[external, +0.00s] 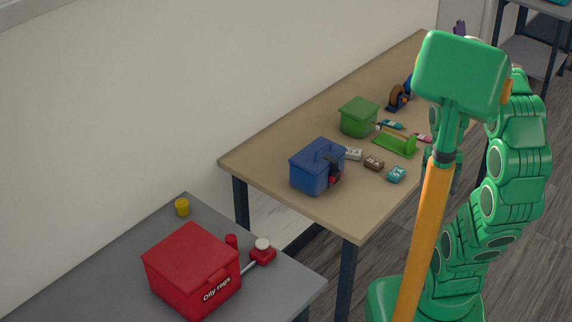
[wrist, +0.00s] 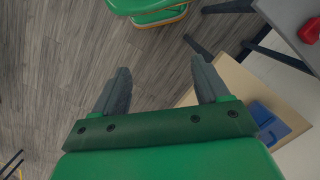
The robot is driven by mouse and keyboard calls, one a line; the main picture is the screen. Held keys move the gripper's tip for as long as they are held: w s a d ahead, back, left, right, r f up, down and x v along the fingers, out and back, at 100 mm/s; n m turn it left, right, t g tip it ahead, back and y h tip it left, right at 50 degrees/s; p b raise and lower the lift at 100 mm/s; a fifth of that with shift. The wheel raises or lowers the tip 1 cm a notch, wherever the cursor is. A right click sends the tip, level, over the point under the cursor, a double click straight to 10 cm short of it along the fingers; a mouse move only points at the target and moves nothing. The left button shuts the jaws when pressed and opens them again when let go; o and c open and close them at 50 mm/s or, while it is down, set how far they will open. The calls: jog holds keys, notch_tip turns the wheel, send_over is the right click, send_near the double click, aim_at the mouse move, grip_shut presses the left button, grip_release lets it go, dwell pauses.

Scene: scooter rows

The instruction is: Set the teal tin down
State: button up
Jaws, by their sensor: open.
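The small teal tin (external: 396,174) stands on the tan table (external: 270,150) near its front right edge, in a loose line with a brown tin (external: 374,162) and a pale tin (external: 353,153). My gripper (wrist: 163,85) is open in the wrist view, with only floor between its fingers. It points down past the table's side, clear of the tins. The tins are not visible in the wrist view. In the external view my arm stands right of the table and hides part of it; the fingers are not clear there.
A blue toolbox (external: 316,167), green box (external: 359,117), green tray (external: 396,144) and tape dispenser (external: 398,97) stand on the tan table. The grey table (external: 90,262) holds a red oily-rags bin (external: 190,270) and a yellow cup (external: 182,207). A shelf unit (external: 530,55) stands at the back right.

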jog(key=w, duration=0.2)
jog(key=m+g+y, duration=0.1)
jog(key=m+y, duration=0.2)
jog(key=m, duration=0.5)
send_over(394, 171)
jog(key=w+d, duration=0.2)
jog(key=d, duration=0.1)
jog(key=f, duration=1.4)
jog(key=shift+s+a+f, duration=0.2)
jog(key=shift+a+f, duration=0.05)
jog(key=shift+f, duration=0.1)
jog(key=shift+w+x, duration=0.2)
jog(key=shift+x, duration=1.85)
jog(key=shift+w+x, duration=0.2)
jog(key=shift+x, duration=1.85)
jog(key=shift+f, duration=0.1)
jog(key=shift+c, duration=0.3)
jog(key=c, duration=1.2)
